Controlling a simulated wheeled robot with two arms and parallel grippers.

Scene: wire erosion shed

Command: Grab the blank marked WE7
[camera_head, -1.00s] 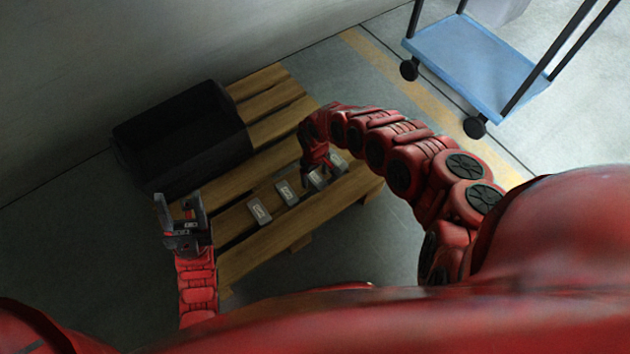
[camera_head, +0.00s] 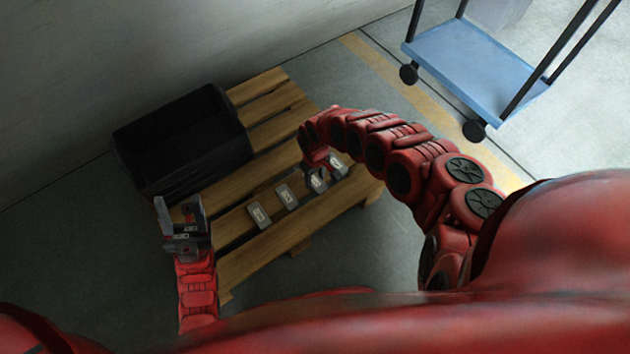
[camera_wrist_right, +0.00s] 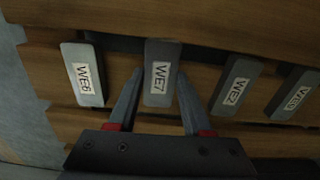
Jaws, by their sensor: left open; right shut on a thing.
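The blank marked WE7 (camera_wrist_right: 160,72) is a grey block with a white label, seen in the right wrist view. My right gripper (camera_wrist_right: 160,76) has one finger on each side of it and is shut on it. In the head view this blank (camera_head: 317,182) is partly hidden under my right gripper (camera_head: 318,168). I cannot tell whether it is clear of the boards. My left gripper (camera_head: 180,218) is open and empty, left of the pallet's front part.
Similar blanks stand beside it: WE6 (camera_wrist_right: 84,75) on one side, and two more (camera_wrist_right: 236,86) (camera_wrist_right: 292,95) on the other. They rest on a wooden pallet (camera_head: 268,95). A black crate (camera_head: 180,180) is at the back left. A blue trolley (camera_head: 468,62) stands at the upper right.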

